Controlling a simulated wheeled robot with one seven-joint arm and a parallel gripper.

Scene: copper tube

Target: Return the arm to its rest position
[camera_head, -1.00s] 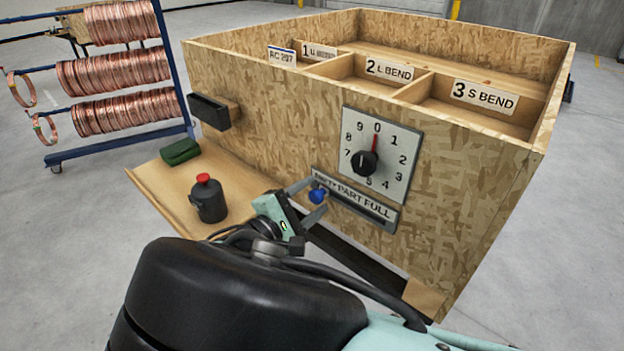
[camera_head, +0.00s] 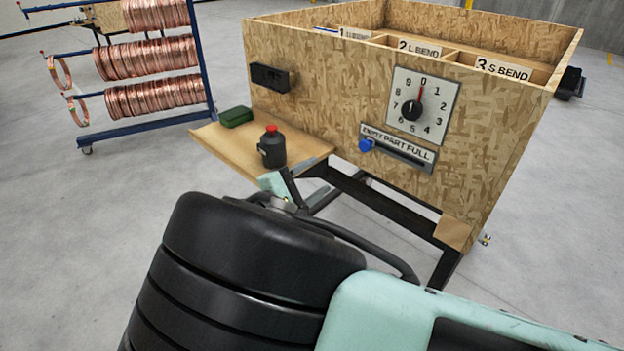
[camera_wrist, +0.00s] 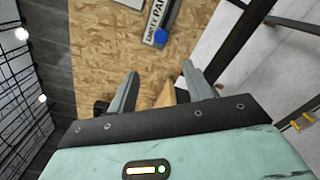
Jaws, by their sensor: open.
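My gripper (camera_wrist: 157,88) shows in the wrist view with its two grey fingers apart and nothing between them. It faces the chipboard front of the crate (camera_head: 310,110), clear of it. In the head view my gripper (camera_head: 290,190) is mostly hidden behind my own black arm joint, low in front of the crate's side shelf. The blue slider knob (camera_head: 366,145) sits at the left end of the EMPTY PART FULL slot (camera_head: 400,150). It also shows in the wrist view (camera_wrist: 160,36). The dial (camera_head: 412,110) above it has its red pointer at 0.
A wooden shelf (camera_head: 215,135) holds a black bottle with a red cap (camera_head: 271,148) and a green case (camera_head: 236,117). A blue rack (camera_head: 150,130) with copper coils (camera_head: 150,97) stands at the left. Dark frame legs (camera_head: 446,268) are under the crate. The floor at right is bare.

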